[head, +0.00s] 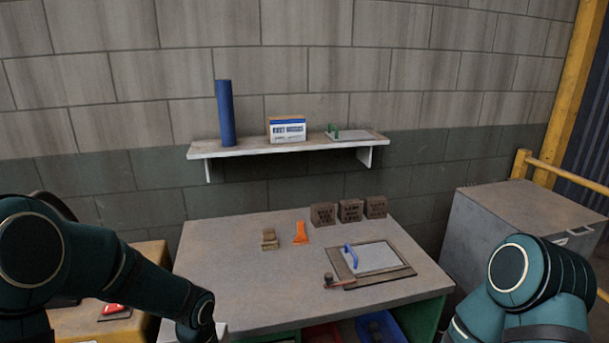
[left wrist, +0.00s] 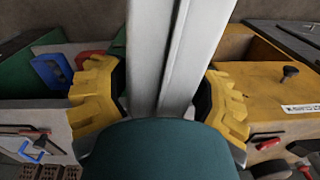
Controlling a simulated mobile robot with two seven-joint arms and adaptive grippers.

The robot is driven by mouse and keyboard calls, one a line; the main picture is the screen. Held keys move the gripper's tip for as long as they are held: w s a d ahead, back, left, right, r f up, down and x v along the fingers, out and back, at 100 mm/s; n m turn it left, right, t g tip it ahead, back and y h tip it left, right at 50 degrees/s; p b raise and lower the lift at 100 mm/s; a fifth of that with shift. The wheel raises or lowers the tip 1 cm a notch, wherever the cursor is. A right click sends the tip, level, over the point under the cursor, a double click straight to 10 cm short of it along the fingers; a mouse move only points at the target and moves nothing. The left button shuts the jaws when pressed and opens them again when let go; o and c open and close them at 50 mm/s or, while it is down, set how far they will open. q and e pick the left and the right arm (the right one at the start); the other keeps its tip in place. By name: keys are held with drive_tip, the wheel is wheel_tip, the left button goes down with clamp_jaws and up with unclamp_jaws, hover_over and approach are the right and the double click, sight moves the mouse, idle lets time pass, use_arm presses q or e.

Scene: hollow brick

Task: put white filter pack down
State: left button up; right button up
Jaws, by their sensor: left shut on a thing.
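My left gripper (left wrist: 163,100), with ribbed yellow fingers, is shut on a long white piece, which I take to be the white filter pack (left wrist: 178,45). The pack has a lengthwise groove and runs out of the top of the left wrist view, so its far end is hidden. In the head view my left arm reaches down past the table's left front corner, and the gripper itself is not seen. A small pale patch (head: 221,328) shows beside that arm, perhaps part of the pack. My right gripper is out of view.
The grey table (head: 225,260) bears a board with a blue-handled trowel (head: 375,258), an orange tool (head: 301,233) and several dark bricks (head: 350,211). Its left front is clear. A yellow cabinet (left wrist: 275,85) stands beside it. A wall shelf (head: 240,149) holds a blue roll (head: 225,112).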

use_arm(q)
drive_tip(key=shift+m, duration=0.3)
drive_tip(key=d+f, duration=0.1)
drive_tip(key=s+f, duration=0.1)
drive_tip(key=s+d+f+b, duration=0.1)
drive_tip(key=shift+s+d+f, duration=0.2)
drive_tip(key=shift+d+f, duration=0.15)
drive_tip(key=shift+f, duration=0.15)
